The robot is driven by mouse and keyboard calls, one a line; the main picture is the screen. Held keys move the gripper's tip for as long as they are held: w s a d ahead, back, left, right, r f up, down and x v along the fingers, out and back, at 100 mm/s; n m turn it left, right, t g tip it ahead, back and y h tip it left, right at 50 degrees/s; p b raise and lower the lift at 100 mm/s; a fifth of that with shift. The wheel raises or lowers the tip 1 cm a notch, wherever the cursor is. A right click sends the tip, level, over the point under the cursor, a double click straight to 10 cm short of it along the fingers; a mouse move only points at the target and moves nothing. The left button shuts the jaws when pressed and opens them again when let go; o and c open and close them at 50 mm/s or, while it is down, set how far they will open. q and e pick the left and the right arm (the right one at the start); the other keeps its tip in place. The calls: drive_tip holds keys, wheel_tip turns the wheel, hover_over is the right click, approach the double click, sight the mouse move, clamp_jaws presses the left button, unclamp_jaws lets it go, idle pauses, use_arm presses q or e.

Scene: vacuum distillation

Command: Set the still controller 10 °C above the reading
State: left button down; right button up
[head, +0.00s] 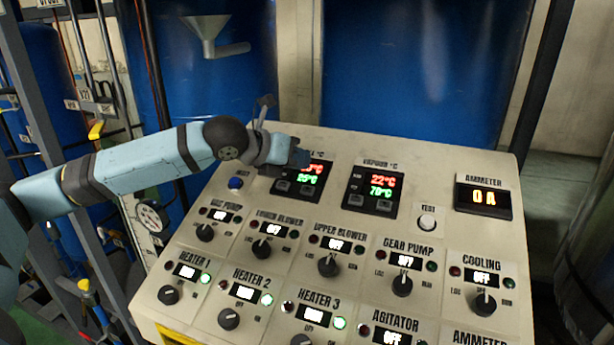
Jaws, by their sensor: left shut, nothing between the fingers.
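The left controller (300,182) sits on the sloped panel, its label ending in "°C" but partly hidden. Its red upper reading is mostly covered. The green lower value shows two digits with °C, too small to read surely. Grey buttons lie under the digits. My left gripper (301,158) is shut and empty at the controller's top left edge, over part of its display. I cannot tell whether it touches. The vapour controller (373,191) to the right shows red 22°C and green 70°C. My right gripper is not in view.
The ammeter (483,199) reads 0 A. Rows of rotary knobs, such as the upper blower knob (329,267), stand below. Blue tanks (420,70) rise behind.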

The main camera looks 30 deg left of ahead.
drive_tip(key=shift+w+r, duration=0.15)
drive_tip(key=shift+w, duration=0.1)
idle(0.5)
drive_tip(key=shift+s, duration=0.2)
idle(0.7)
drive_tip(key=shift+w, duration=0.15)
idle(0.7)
